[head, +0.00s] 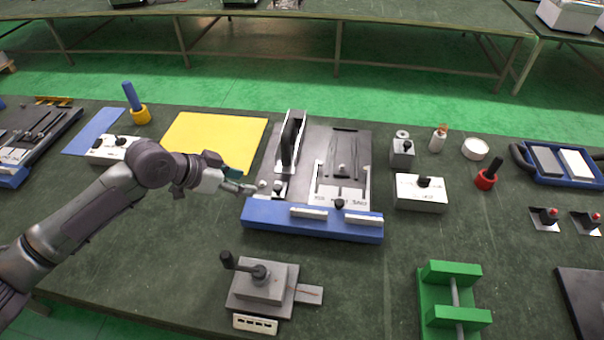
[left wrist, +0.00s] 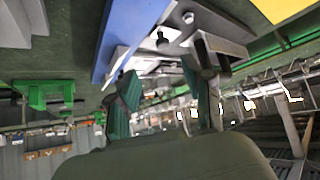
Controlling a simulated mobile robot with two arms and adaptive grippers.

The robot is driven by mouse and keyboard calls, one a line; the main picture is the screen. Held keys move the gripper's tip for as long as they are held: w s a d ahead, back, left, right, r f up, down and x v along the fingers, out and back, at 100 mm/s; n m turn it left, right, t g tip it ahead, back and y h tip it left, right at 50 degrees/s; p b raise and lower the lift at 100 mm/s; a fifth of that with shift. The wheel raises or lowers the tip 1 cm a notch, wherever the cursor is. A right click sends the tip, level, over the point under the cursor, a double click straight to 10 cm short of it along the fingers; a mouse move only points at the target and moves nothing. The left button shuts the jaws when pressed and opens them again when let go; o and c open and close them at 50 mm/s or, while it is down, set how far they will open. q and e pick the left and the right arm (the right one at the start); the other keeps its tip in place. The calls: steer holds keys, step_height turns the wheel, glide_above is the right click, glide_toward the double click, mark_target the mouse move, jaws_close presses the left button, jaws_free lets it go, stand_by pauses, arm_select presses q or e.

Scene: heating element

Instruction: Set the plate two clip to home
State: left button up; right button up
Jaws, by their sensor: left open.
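A dark plate fixture (head: 322,136) with a blue front bar (head: 262,213) stands mid-bench. At its left is a tall black clip-like handle (head: 291,140) in a white frame. A black knob (head: 278,187) and a pale ball sit at its front left. Another black knob (head: 339,203) sits by the white labelled slide. I cannot tell which part is the plate two clip. My left gripper (head: 246,188) is open beside the front-left knob. The left wrist view shows its teal fingers (left wrist: 165,100) apart, with a black knob (left wrist: 162,39) beyond them. My right gripper is out of view.
A yellow sheet (head: 212,140) lies behind my left arm. A grey lever block (head: 262,283) stands in front of the fixture. A green stand (head: 450,272) is at the front right. A white switch box (head: 420,200) stands close to the fixture's right side.

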mark_target(276, 187)
arm_select(q)
steer(key=x, duration=0.4)
steer(key=p+x, duration=0.1)
steer(key=x, duration=0.4)
steer(key=p+x, duration=0.1)
steer(key=x, duration=0.3)
steer(key=shift+w, duration=0.4)
jaws_close()
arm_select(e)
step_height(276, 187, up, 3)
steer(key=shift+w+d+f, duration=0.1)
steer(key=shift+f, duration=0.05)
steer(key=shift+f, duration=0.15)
